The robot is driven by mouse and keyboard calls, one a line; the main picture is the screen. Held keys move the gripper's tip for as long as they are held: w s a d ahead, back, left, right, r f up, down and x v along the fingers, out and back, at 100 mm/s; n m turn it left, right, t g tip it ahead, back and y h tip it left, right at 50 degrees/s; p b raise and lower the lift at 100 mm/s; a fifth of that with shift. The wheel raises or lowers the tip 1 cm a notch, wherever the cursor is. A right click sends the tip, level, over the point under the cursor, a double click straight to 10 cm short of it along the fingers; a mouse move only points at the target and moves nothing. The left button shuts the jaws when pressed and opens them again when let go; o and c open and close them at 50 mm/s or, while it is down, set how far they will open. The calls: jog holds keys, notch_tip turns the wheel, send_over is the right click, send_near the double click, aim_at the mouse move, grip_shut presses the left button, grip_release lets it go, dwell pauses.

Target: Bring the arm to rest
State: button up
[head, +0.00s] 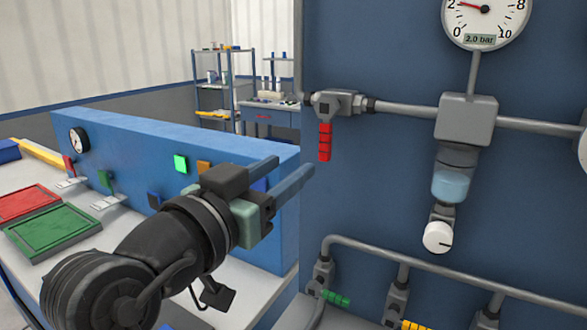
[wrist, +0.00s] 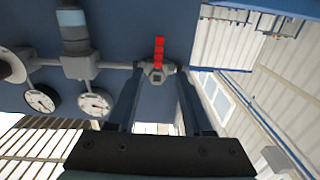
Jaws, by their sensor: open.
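My gripper (head: 295,164) is in the middle of the head view, raised above the bench and in front of the low blue panel. Its two fingers are apart, with nothing between them, and point toward the tall blue wall panel. In the wrist view my gripper (wrist: 159,72) shows both fingers spread. The valve with the red handle (wrist: 159,50) appears beyond and between the fingertips there. In the head view that red handle (head: 324,142) hangs straight down, up and right of the fingertips, with a visible gap.
The tall blue wall panel (head: 380,205) carries pipes, a round gauge (head: 485,18) and a filter bowl (head: 450,184). The low blue panel (head: 120,150) stands behind my arm. Red (head: 28,203) and green (head: 52,221) trays lie on the bench at left. Shelving (head: 213,88) stands far back.

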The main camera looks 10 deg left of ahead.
jog(key=s+d+r+n+t+y+p, duration=0.1)
jog(key=s+d+r+t+p, duration=0.2)
jog(key=r, duration=0.6)
jog(key=s+d+r+n+t+y+p, duration=0.1)
jog(key=d+r+t+p, duration=0.25)
jog(key=r, duration=0.55)
jog(key=s+d+r+n+t+y+p, duration=0.1)
jog(key=s+d+r+t+y+p, duration=0.2)
jog(key=s+r, duration=0.6)
jog(key=shift+s+d+r+n+t+p, duration=0.2)
jog(key=shift+r+n+t+p, duration=0.2)
jog(key=shift+r, duration=0.4)
